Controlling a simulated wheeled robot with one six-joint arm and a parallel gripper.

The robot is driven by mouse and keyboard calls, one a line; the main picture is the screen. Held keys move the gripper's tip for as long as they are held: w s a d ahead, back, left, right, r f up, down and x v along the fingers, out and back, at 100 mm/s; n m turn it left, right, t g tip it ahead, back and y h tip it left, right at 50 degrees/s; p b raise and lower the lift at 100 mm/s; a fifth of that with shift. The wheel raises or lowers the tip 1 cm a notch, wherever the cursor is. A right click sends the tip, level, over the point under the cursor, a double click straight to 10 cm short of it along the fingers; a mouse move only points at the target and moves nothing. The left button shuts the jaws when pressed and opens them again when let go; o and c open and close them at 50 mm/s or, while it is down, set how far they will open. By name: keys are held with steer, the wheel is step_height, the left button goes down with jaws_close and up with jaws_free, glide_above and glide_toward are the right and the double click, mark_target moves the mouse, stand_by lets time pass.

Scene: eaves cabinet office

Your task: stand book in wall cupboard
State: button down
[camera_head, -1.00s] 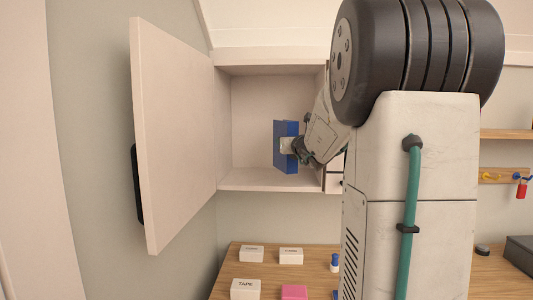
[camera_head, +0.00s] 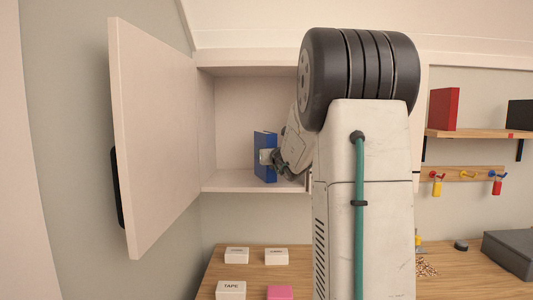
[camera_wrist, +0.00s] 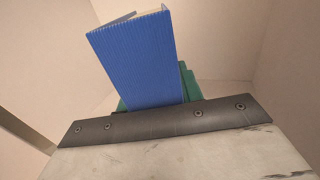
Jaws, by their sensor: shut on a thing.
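The blue book (camera_head: 264,150) is upright inside the open wall cupboard (camera_head: 235,188), near the middle of its opening. My gripper (camera_head: 268,157) reaches in from the right and is shut on the book. In the wrist view the blue book (camera_wrist: 138,60) rises from between the green finger pads (camera_wrist: 188,85), slightly tilted in the picture. Whether the book's lower edge touches the cupboard floor is hard to tell. My arm hides the right part of the cupboard.
The cupboard door (camera_head: 160,140) stands open to the left. The desk below holds white boxes, one a TAPE box (camera_head: 231,290), and a pink block (camera_head: 280,293). At right are a shelf with a red book (camera_head: 444,109), hooks with padlocks (camera_head: 497,187) and a grey box (camera_head: 510,252).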

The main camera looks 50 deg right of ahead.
steer(key=c, duration=0.9)
jaws_free()
steer(key=shift+f, duration=0.1)
steer(key=v, duration=1.2)
